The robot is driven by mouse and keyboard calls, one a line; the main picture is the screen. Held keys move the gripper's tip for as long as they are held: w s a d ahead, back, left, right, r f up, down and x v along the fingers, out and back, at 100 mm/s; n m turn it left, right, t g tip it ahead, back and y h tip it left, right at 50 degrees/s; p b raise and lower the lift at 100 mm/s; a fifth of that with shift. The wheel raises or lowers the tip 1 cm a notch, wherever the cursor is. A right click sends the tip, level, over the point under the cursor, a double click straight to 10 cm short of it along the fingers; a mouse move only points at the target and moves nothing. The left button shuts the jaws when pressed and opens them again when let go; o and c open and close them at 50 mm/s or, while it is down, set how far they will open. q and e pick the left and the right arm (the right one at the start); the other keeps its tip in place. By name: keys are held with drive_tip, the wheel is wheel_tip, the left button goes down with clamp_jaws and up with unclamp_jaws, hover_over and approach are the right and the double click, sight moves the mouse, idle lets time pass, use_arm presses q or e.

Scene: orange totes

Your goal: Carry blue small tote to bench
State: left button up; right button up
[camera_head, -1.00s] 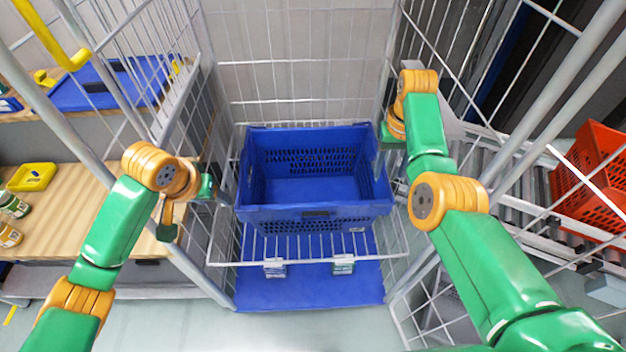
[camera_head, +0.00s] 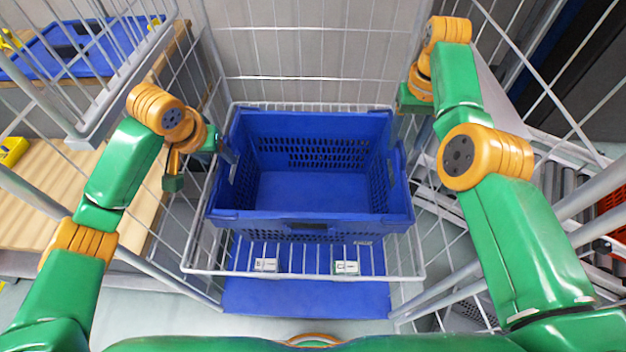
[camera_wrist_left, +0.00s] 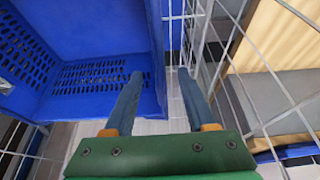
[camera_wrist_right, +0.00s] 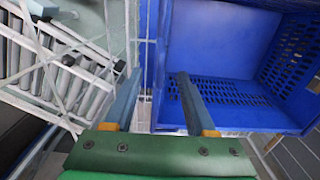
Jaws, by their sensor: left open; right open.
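The blue small tote (camera_head: 310,222) is empty and sits upright on a wire shelf of the cage trolley in the head view. My left gripper (camera_head: 228,150) is at the tote's left side wall; in the left wrist view its fingers (camera_wrist_left: 158,88) are apart, one over the tote's edge and one outside it. My right gripper (camera_head: 396,128) is at the right side wall; in the right wrist view its fingers (camera_wrist_right: 155,88) are apart, one over the tote (camera_wrist_right: 220,50) and one outside. I cannot tell whether the fingers touch the walls. The wooden bench (camera_head: 60,190) is at the left.
Wire cage walls (camera_head: 300,60) stand behind and on both sides of the tote. A blue lower deck (camera_head: 300,298) lies below the shelf. A blue tray (camera_head: 85,48) is on the upper left shelf. A roller conveyor (camera_head: 570,195) and an orange tote (camera_head: 612,212) are at the right.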

sight(224, 163)
use_arm(q)
drive_tip(key=x, duration=0.7)
drive_tip(key=shift+f, duration=0.15)
use_arm(e)
wheel_tip(224, 163, down, 7)
drive_tip(key=shift+f, duration=0.1)
use_arm(q)
clamp_jaws()
use_arm(e)
clamp_jaws()
idle(0.7)
